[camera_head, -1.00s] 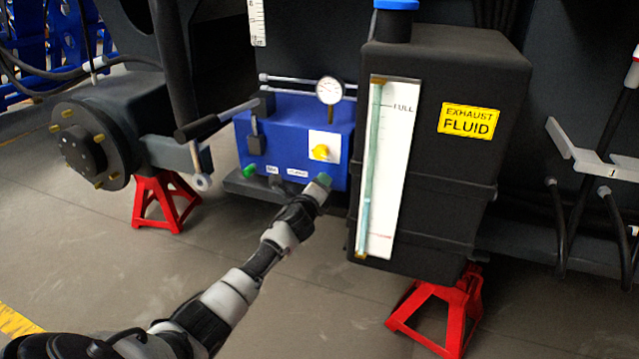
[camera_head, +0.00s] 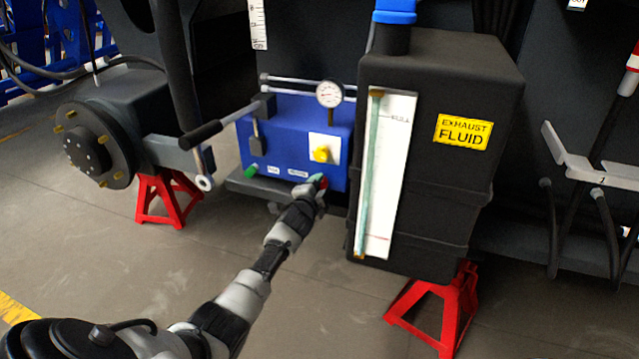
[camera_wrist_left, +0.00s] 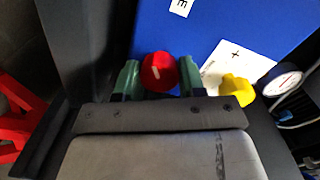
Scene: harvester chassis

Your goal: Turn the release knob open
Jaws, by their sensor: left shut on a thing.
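The blue box (camera_head: 290,131) is mounted low on the machine. A red knob (camera_wrist_left: 159,71) with a pale mark sits on the box and shows between the green fingertips of my left gripper (camera_wrist_left: 159,80) in the wrist view. The left gripper is shut on this red knob. In the head view, my left gripper (camera_head: 320,182) is at the lower right corner of the box, with a bit of red showing. A yellow knob (camera_head: 321,154) on a white plate is just above it, and a green knob (camera_head: 250,171) is at the lower left. My right gripper is not in view.
A black exhaust fluid tank (camera_head: 440,150) with a level gauge stands close to the right of the gripper. A black-handled lever (camera_head: 205,133) sticks out left of the box. A pressure gauge (camera_head: 329,94) is above. Red stands (camera_head: 168,199) are on the floor.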

